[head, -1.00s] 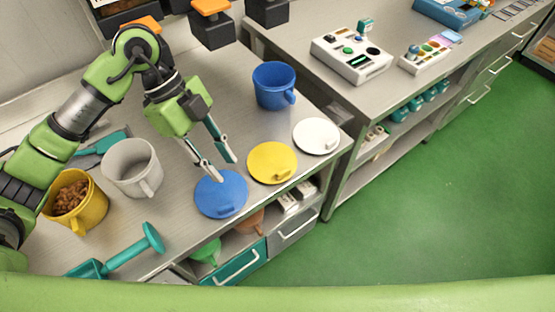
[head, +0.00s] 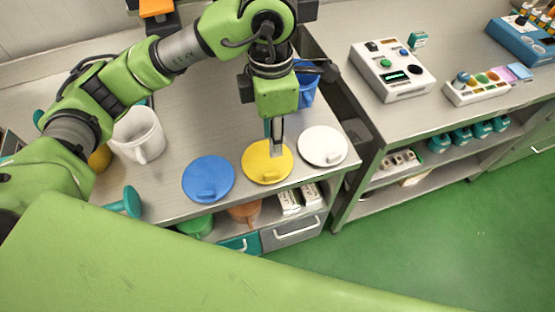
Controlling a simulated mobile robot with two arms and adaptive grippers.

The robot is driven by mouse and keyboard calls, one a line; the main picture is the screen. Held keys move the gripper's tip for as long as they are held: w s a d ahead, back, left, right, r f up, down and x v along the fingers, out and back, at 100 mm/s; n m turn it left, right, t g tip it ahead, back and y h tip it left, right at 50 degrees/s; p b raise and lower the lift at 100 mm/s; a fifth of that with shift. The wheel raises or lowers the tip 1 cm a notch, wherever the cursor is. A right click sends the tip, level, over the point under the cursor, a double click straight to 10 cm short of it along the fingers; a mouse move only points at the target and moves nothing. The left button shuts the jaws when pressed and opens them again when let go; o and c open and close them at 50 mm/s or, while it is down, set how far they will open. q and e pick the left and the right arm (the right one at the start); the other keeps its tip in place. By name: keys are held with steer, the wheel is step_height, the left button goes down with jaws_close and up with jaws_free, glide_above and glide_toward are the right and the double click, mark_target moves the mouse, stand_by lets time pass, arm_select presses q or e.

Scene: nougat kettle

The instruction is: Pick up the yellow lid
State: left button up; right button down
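The yellow lid (head: 258,173) lies flat near the front edge of the grey table in the head view, with a small handle on top. A blue lid (head: 208,180) lies to its left and a white lid (head: 323,146) to its right. My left gripper (head: 275,150) points down over the back part of the yellow lid. Its fingers are seen nearly edge-on and overlap, so I cannot tell their gap or whether they touch the lid. My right gripper is out of view.
A white mug (head: 137,136) stands at the left, and a yellow mug (head: 99,158) is mostly hidden behind my arm. A blue mug (head: 308,88) stands behind the gripper. A teal tool (head: 126,203) lies at the front left. A control box (head: 393,72) is on the right counter.

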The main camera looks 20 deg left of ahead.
arm_select(q)
glide_above(272, 174)
step_height(272, 174, down, 7)
steer(key=shift+f+p, duration=0.2)
steer(key=shift+p, duration=0.2)
steer(key=shift+f, duration=0.55)
steer(key=shift+f+p, duration=0.3)
steer(key=shift+p, duration=0.05)
step_height(272, 174, down, 4)
steer(key=shift+r+p, duration=0.2)
steer(key=shift+p, duration=0.6)
steer(key=shift+f, duration=0.5)
jaws_close()
